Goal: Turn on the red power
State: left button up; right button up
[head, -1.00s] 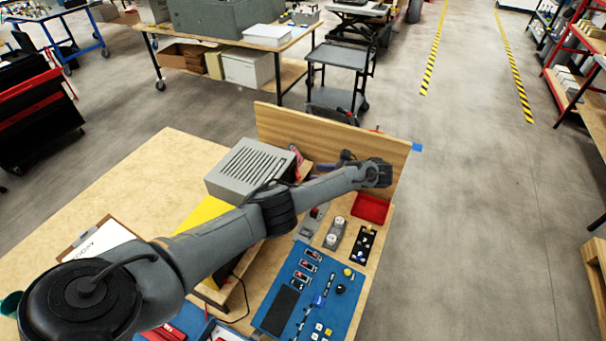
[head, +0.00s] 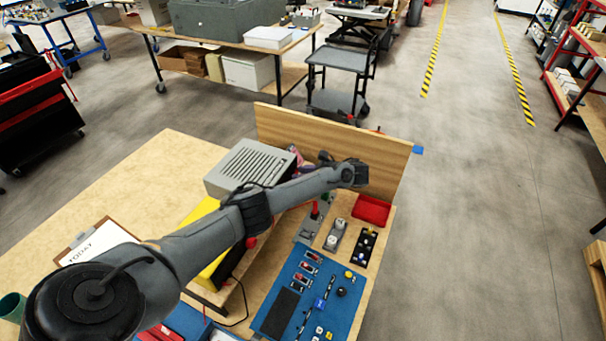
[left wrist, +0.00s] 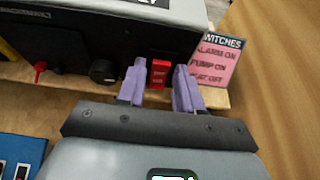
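The red power switch (left wrist: 159,73) is a small red rocker on the dark front face of the grey analyser box (left wrist: 75,35). In the left wrist view, my left gripper (left wrist: 158,68) has its two purple fingers apart, one on each side of the red switch. I cannot tell whether the fingers touch it. In the head view, the analyser box (head: 250,168) stands on the bench with its slotted top showing. My left arm crosses in front of it and hides the switch and most of the gripper. My right gripper is not in view.
A black knob (left wrist: 103,71) and a red-tipped toggle (left wrist: 40,67) sit left of the switch. A pink switches card (left wrist: 215,62) stands to the right. A wooden board (head: 335,145) closes the bench's back. A blue panel (head: 300,295) and red tray (head: 371,211) lie in front.

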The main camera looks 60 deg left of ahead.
pick_arm(q)
grip_shut()
jog(key=g+y+b, duration=0.1)
jog(key=b, duration=0.1)
jog(key=f+g+y+b, duration=0.1)
jog(key=y, duration=0.1)
jog(key=g+y+b, duration=0.1)
jog(key=b, duration=0.1)
jog(key=shift+w+d+f+y+b, duration=0.15)
jog(key=shift+d+y+b, duration=0.15)
jog(key=shift+o, duration=1.5)
grip_release()
